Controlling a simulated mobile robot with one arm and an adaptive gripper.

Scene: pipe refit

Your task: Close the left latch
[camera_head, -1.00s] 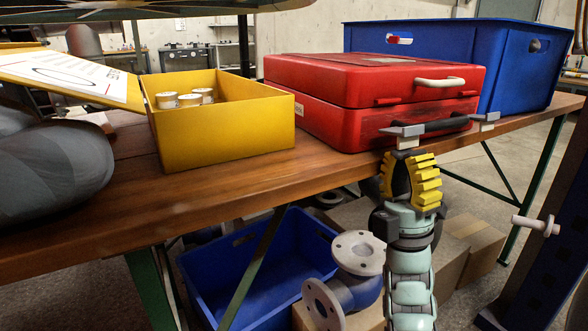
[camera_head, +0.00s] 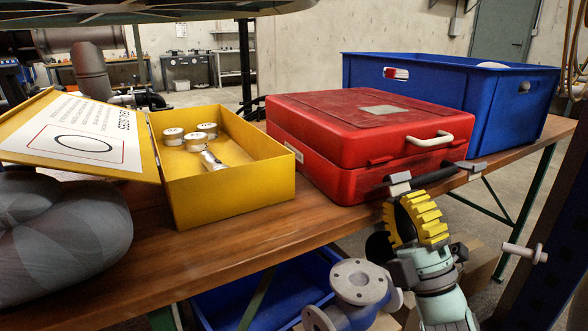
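The red case (camera_head: 335,130) lies shut on the wooden bench, with a cream handle (camera_head: 430,139) on its front. The left latch (camera_head: 381,160) is a small red tab at the lid seam, left of the handle. It seems to stick out, but it is too small to tell its exact position. My gripper (camera_head: 437,174) is in front of the case, just below the latch level. Its two grey fingertips are wide apart with nothing between them. The left fingertip is just below and right of the left latch; I cannot tell whether they touch.
A yellow open box (camera_head: 235,195) with white-lidded jars stands left of the case. A blue crate (camera_head: 520,95) stands behind it to the right. The bench (camera_head: 275,236) is bare along its front edge. Flanged pipe parts (camera_head: 359,282) and a blue bin lie below.

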